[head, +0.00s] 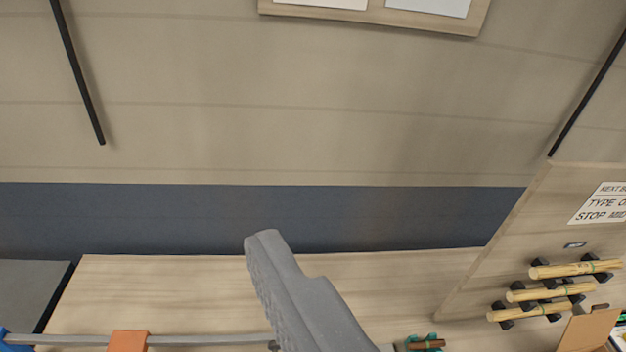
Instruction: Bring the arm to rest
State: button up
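My gripper (268,243) shows as one grey finger rising from the bottom middle of the head view. Its other finger is not clearly seen, so its opening cannot be judged. Nothing shows held at the visible fingertip. The finger stands in front of a pale wooden surface (180,300) and a dark blue wall band (380,220).
A wooden panel (540,215) at right carries several turned wood pieces (545,292) on black holders, and a sign (603,204). A grey bar (200,340) with an orange block (128,341) lies at bottom left. A green item (425,342) sits at bottom. The upper wall is mostly bare.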

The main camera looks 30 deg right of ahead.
jog(key=shift+w, duration=0.1)
jog(key=shift+f, duration=0.1)
notch_tip(320, 180, down, 14)
jog(key=b, duration=1.3)
jog(key=shift+r, duration=0.25)
